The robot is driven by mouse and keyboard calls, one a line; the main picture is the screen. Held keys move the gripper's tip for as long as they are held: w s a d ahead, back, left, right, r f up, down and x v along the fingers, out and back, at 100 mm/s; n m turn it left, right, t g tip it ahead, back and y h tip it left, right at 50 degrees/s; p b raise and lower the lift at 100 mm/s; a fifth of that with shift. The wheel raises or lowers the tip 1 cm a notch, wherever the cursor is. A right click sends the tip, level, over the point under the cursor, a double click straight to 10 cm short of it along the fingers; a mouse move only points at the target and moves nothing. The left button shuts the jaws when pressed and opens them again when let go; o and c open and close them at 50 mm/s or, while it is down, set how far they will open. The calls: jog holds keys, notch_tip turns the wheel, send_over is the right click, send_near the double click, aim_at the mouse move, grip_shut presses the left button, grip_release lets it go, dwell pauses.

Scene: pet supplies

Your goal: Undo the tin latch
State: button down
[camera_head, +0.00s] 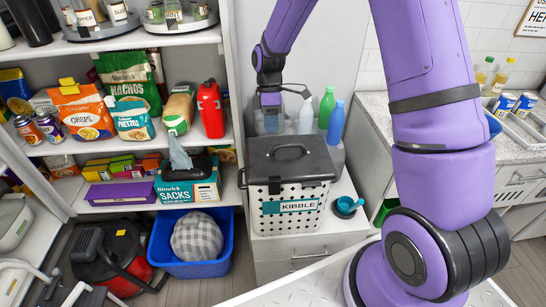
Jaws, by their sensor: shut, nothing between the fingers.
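The kibble tin (265,218) is a white, dotted box with a teal KIBBLE label, standing upright on a low white cabinet. Its dark grey lid (310,160) is down and carries a handle on top. A dark bar-like part (290,181) runs along the upper front of the tin; I cannot tell if this is the latch or whether it is fastened. My gripper (270,112) points down above the tin's back edge, apart from the lid in the picture. It is shut and empty. Its fingertips are small and hard to make out.
Several bottles (327,107) stand behind the tin, close to my gripper. A teal scoop cup (346,207) sits right of the tin. Filled shelves (110,195) are on the left, with a blue bin (222,265) below. A counter (520,150) is on the right.

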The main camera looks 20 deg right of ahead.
send_near(273, 172)
jog(key=x, duration=0.2)
jog(key=w+x, duration=0.1)
jog(key=x, duration=0.2)
jog(key=shift+d+f, duration=0.15)
jog(key=shift+f, duration=0.05)
jog(key=s, duration=0.1)
jog(key=s+a, duration=0.1)
jog(key=s, duration=0.1)
jog(key=shift+f, duration=0.2)
jog(key=shift+s+a, duration=0.1)
jog(key=shift+s, duration=0.35)
